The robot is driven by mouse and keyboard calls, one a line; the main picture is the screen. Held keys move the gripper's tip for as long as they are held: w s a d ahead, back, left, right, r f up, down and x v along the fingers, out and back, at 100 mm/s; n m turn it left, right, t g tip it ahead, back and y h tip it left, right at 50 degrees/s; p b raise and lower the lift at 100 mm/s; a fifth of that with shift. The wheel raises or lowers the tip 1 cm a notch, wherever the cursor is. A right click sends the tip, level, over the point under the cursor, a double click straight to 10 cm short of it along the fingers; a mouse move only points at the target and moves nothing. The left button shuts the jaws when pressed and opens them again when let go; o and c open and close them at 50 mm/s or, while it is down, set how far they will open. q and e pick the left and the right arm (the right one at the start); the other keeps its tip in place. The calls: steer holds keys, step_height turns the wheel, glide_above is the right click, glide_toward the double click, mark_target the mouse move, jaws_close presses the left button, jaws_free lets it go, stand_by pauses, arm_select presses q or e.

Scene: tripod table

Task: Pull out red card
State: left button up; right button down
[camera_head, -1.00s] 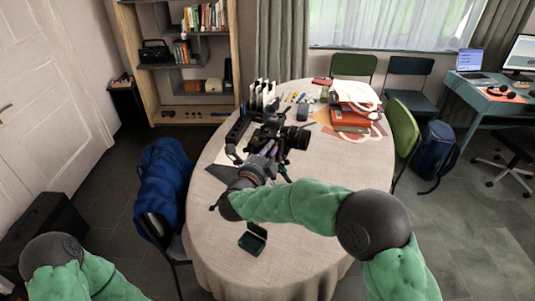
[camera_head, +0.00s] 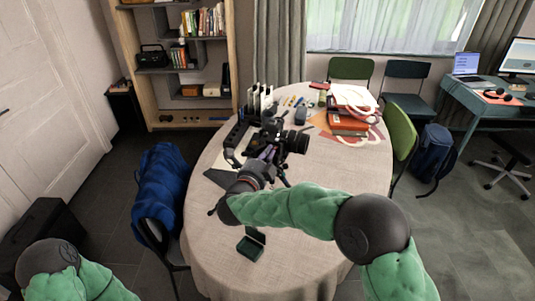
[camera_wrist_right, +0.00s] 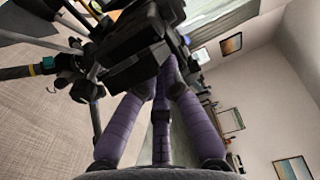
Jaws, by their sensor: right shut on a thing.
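A black camera (camera_head: 296,142) stands on a small tripod on the round table (camera_head: 310,220). My right gripper (camera_head: 265,153) reaches it from the near side. In the right wrist view, the purple fingers of my right gripper (camera_wrist_right: 164,75) close together against the black camera body (camera_wrist_right: 135,50), which hides their tips. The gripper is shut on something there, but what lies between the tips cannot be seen. I cannot make out a red card in either view. My left arm shows only at the lower left, and its gripper is out of view.
A small dark green open case (camera_head: 251,243) lies near the table's front edge. A dark organizer with white dividers (camera_head: 258,104) stands behind the camera. Red books and papers (camera_head: 350,118) are at the back right. A blue-draped chair (camera_head: 162,195) stands left.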

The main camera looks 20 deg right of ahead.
steer(key=shift+s+a, duration=0.25)
steer(key=shift+s, duration=0.2)
stand_by(0.3)
steer(key=shift+a, duration=0.1)
steer(key=shift+b+v, duration=0.3)
steer(key=shift+v, duration=2.2)
